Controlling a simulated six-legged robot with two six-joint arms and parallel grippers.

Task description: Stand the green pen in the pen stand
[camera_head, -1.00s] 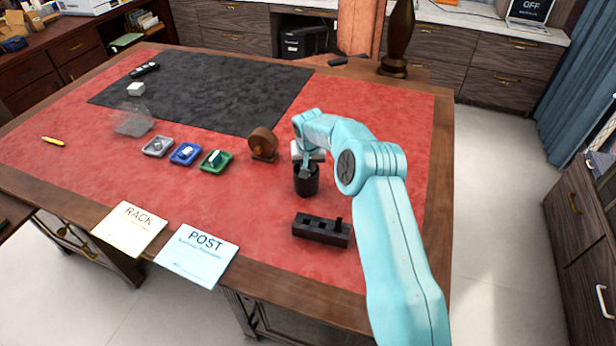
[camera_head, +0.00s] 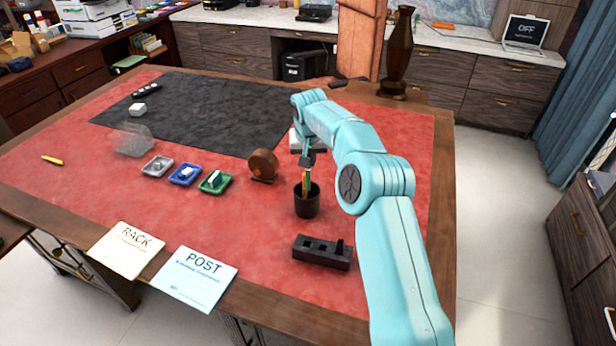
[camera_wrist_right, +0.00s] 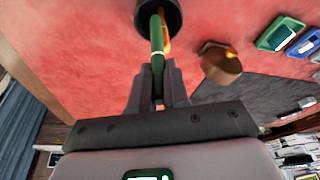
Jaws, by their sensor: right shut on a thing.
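My right gripper (camera_head: 308,162) is above the black cup (camera_head: 306,206), shut on the green pen (camera_head: 309,178). In the right wrist view the fingers (camera_wrist_right: 158,75) clasp the green pen (camera_wrist_right: 156,48), which has a pale band. The pen's far end reaches to the cup's mouth (camera_wrist_right: 172,27); whether its tip is still inside is hard to tell. An orange pen (camera_wrist_right: 166,40) stands beside it in the cup. A dark block with slots (camera_head: 322,252), apparently the pen stand, lies nearer the front edge. My left gripper is not in view.
A brown round dispenser (camera_head: 263,165) stands left of the cup. Green (camera_head: 226,188), blue and grey trays lie further left. Two paper notes, RACK (camera_head: 126,250) and POST (camera_head: 196,279), lie at the front edge. Red desk around the block is clear.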

